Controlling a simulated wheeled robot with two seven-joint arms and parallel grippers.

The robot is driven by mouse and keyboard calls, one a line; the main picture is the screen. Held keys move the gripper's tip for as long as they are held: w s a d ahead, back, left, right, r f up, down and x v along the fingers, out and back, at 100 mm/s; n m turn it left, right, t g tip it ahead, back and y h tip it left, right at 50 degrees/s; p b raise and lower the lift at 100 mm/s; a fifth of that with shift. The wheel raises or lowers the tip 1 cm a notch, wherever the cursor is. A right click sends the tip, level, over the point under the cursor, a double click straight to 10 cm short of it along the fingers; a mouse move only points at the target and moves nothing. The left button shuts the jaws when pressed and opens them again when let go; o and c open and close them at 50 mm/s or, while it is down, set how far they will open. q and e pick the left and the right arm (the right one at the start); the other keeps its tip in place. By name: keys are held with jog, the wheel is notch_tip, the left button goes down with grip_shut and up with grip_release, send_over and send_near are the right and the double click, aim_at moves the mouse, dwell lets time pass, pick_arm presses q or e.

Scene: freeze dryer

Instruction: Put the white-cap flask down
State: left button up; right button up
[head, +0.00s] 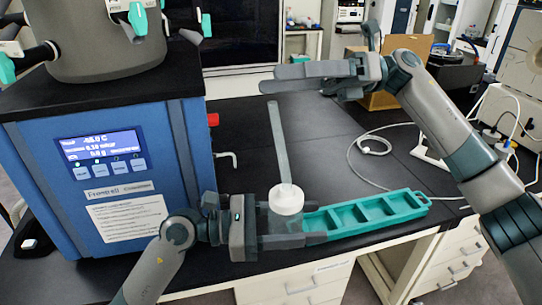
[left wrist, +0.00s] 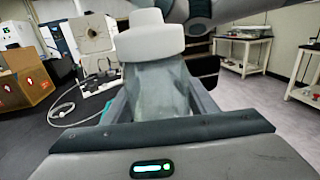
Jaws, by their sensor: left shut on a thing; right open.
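The white-cap flask (head: 287,200) is in my left gripper (head: 298,228), at the front of the black bench. The left wrist view also shows the flask (left wrist: 158,85), with a cloudy clear body between the two fingers. The fingers hide part of the body in the head view, and I cannot tell whether its base touches anything. A teal tray with compartments (head: 424,200) lies just right of the fingertips. My right gripper (head: 278,78) is open and empty above the back of the bench.
The blue freeze dryer (head: 190,150) with a lit screen (head: 100,145) stands at the left. A white cable (head: 370,150) loops across the bench. A cardboard box (head: 405,45) is at the back.

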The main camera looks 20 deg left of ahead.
jog(key=s+a+n+h, duration=0.3)
jog(key=s+h, duration=0.1)
jog(key=s, duration=0.2)
jog(key=n+t+h, duration=0.6)
jog(key=t+h, duration=0.7)
jog(key=h, duration=0.1)
send_near(292, 200)
jog(key=shift+w+a+f, duration=0.3)
jog(key=shift+w+a, duration=0.2)
jog(key=shift+w, duration=0.3)
jog(key=shift+f, duration=0.1)
jog(key=shift+x, duration=5.9)
jog(key=shift+w+d, duration=0.1)
jog(key=shift+c, duration=0.6)
jog(key=c, duration=1.2)
